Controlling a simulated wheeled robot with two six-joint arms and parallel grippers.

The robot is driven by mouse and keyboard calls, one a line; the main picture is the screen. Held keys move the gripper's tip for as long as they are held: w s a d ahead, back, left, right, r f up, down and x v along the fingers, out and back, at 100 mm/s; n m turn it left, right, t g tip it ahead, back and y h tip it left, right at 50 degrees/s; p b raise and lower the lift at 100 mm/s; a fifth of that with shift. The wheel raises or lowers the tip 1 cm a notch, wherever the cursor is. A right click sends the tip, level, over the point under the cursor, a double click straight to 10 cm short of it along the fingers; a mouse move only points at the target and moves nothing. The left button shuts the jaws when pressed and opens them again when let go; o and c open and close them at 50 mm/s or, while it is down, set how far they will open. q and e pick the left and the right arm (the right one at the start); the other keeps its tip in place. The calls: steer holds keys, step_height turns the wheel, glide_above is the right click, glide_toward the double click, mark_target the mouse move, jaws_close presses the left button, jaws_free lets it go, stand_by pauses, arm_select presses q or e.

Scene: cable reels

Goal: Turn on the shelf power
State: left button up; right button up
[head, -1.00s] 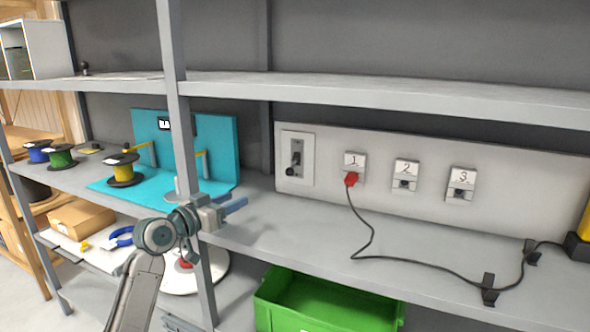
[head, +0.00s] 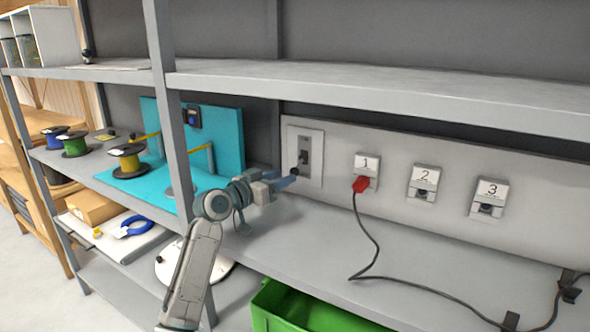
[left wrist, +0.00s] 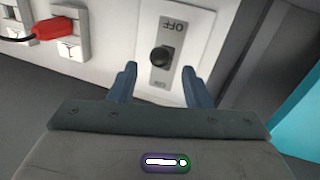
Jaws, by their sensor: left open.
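The power switch (head: 304,157) is a pale wall plate with a dark lever and round black knob, left of the sockets. In the head view its knob hangs toward the lower part of the plate. In the left wrist view the switch (left wrist: 160,57) appears upside down, with OFF at the picture's top and ON at its bottom. My left gripper (head: 290,180) is just in front of the plate, near the knob. Its open blue fingers (left wrist: 158,80) stand either side of the lower plate in the wrist view, with nothing between them. My right gripper is not in view.
A red plug (head: 361,184) sits in socket 1, its black cable trailing over the shelf (head: 300,232). Sockets 2 (head: 423,182) and 3 (head: 488,198) are empty. A shelf post (head: 166,100) stands left of my gripper. A green crate (head: 300,310) is below.

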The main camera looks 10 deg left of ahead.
mark_target(294, 172)
arm_select(q)
steer(key=x, duration=0.5)
steer(key=shift+w+d+p, duration=0.2)
steer(key=shift+w+p, duration=0.1)
steer(key=shift+p, duration=0.05)
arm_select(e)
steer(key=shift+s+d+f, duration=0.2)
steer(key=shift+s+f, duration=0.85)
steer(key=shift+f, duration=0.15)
arm_select(q)
steer(key=c, duration=0.9)
